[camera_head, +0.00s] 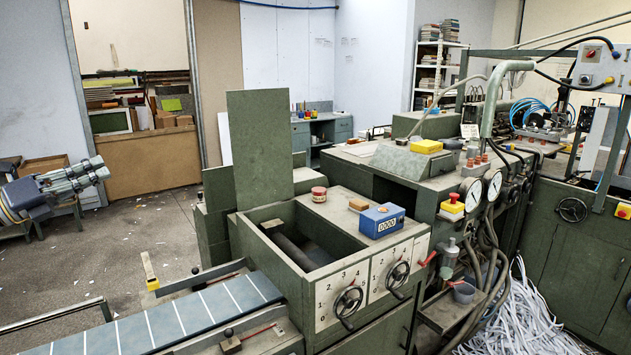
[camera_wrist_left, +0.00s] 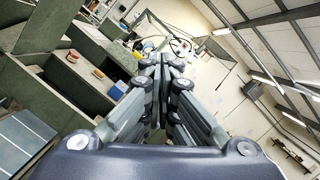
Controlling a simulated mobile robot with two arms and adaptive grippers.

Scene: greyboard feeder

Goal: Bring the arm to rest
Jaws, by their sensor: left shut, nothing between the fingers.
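My left gripper (camera_head: 100,171) comes in from the left edge in the head view. It is in the air over the floor, left of the green machine, and points right. In the left wrist view the gripper's fingers (camera_wrist_left: 165,70) are closed together with nothing between them. The green feeder machine (camera_head: 262,268) stands apart from it, to the right. My right gripper is in neither view.
A conveyor (camera_head: 150,322) with white stripes runs along the front left. A tall green plate (camera_head: 259,145) rises from the machine. Paper strips (camera_head: 525,320) pile at right.

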